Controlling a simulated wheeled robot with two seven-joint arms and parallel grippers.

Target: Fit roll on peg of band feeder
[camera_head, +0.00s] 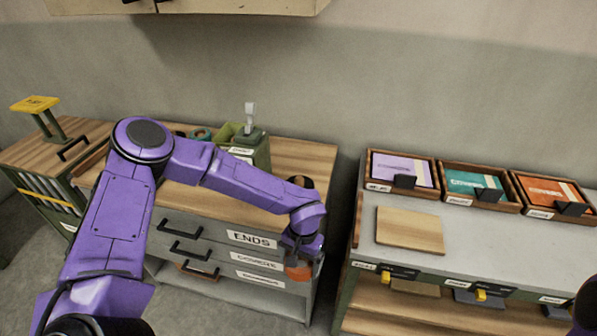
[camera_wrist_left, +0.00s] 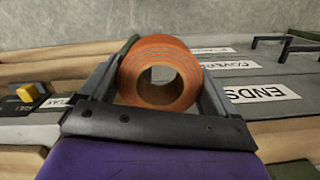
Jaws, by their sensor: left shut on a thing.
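My left gripper (camera_head: 301,258) is shut on an orange roll (camera_wrist_left: 160,76) with a round hole through its middle. The roll also shows as a small orange patch in the head view (camera_head: 300,272), low in front of the right end of the wooden-topped drawer cabinet. In the wrist view the roll sits between the two grey fingers, its hole facing the camera. A green unit (camera_head: 254,150) with a pale upright part stands at the cabinet's back; I cannot tell whether it is the band feeder. No peg is clearly seen. My right gripper is out of view.
The drawer cabinet (camera_head: 205,236) has dark handles and an ENDS label. A grey bench (camera_head: 480,238) to the right bears a wooden board (camera_head: 409,229) and several trays. A gap separates cabinet and bench. A yellow-topped device (camera_head: 35,104) stands far left.

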